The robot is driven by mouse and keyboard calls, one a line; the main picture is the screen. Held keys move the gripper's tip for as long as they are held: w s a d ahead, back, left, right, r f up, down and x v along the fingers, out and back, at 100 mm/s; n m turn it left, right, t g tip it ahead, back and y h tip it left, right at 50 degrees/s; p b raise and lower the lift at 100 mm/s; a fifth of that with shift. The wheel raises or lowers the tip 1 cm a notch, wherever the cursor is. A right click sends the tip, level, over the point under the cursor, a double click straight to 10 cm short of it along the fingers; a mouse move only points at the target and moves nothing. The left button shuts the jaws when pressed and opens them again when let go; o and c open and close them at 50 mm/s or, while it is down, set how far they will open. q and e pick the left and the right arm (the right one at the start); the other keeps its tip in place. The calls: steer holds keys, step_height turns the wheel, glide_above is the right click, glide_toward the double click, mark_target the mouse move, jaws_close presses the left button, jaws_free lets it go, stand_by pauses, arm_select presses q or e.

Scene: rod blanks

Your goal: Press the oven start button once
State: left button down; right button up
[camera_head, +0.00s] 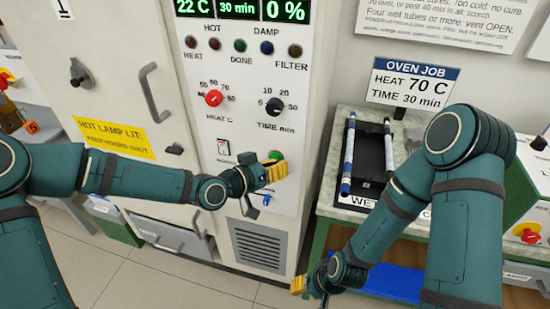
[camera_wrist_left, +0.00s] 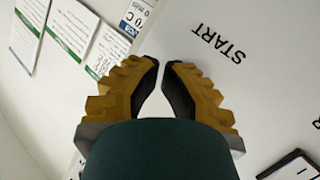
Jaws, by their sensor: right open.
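The oven (camera_head: 235,130) is a tall white cabinet in the head view. Its green start button (camera_head: 276,155) is on the lower panel, partly hidden by my left gripper (camera_head: 277,171). My left gripper has its yellow-padded fingers at the panel beside the button; contact cannot be told. In the left wrist view its fingertips (camera_wrist_left: 163,65) nearly meet with nothing between them. The START label (camera_wrist_left: 218,43) shows upside down past them, and the button is hidden there. My right gripper (camera_head: 298,286) is low in front of the oven, apart from it.
The display (camera_head: 238,9) reads 22 C, 30 min, 0 %. Below are the red heat knob (camera_head: 214,98) and black time knob (camera_head: 273,106). A rocker switch (camera_head: 223,147) is left of the button. A bench with a black tray (camera_head: 371,150) and tubes stands right.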

arm_select(q)
steer(key=shift+w+d, duration=0.15)
steer(key=shift+w, duration=0.2)
stand_by(0.6)
steer(key=shift+s, duration=0.15)
steer(key=shift+s+a, duration=0.25)
steer(key=shift+s, duration=0.35)
steer(key=s, duration=0.1)
steer(key=s+a, duration=0.1)
steer(key=s, duration=0.2)
steer(key=shift+s+a, duration=0.3)
steer(key=shift+s, duration=0.05)
stand_by(0.3)
stand_by(0.6)
